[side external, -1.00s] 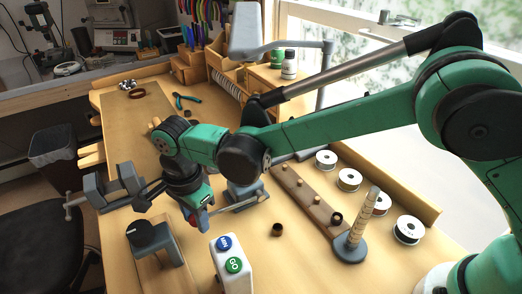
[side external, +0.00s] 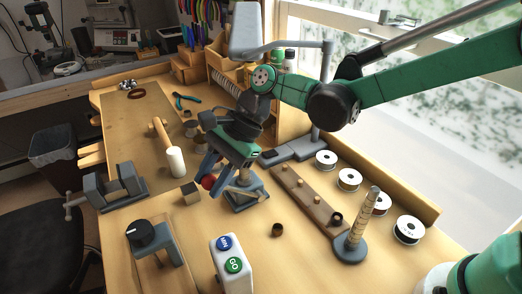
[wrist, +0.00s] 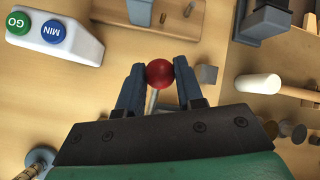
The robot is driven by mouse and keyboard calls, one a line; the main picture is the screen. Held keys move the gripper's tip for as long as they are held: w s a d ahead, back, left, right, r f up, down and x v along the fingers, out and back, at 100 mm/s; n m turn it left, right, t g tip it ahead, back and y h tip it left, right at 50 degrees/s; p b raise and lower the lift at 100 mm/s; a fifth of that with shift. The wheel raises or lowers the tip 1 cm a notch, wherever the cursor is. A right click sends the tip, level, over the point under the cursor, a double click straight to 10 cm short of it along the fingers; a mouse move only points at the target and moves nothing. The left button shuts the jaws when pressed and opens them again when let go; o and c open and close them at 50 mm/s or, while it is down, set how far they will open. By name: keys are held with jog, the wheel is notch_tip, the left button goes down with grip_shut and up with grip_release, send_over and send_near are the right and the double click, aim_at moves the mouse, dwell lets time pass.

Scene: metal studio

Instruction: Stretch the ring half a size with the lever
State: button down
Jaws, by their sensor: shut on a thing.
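My gripper (side external: 207,182) is shut on the red ball knob of the lever. The knob (wrist: 159,73) sits between both fingertips in the wrist view, with a thin grey rod (wrist: 152,102) running from it back under my gripper. The grey stretcher stand (side external: 247,199) is on the bench just right of my fingers, partly hidden by them. A small dark ring-shaped piece (side external: 277,230) lies on the bench in front of the stand. Another dark ring (side external: 337,218) is at the near end of the wooden peg strip. I cannot tell whether a ring sits on the stretcher.
A white button box (side external: 232,262) with blue and green buttons stands in front. A black-knobbed grey fixture (side external: 150,240), a vise (side external: 112,186), a metal cube (side external: 190,193) and a mallet (side external: 176,161) are left. A stepped mandrel (side external: 357,228) and white spools are right.

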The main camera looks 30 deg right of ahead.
jog(key=shift+d+r+y, duration=0.4)
jog(key=shift+d+y, duration=0.2)
jog(key=shift+d, duration=0.05)
jog(key=shift+d+r, duration=0.4)
jog(key=shift+d, duration=0.2)
jog(key=c, duration=0.5)
grip_release()
jog(key=shift+c, duration=0.2)
jog(key=shift+r, duration=0.1)
jog(key=shift+v, duration=2.75)
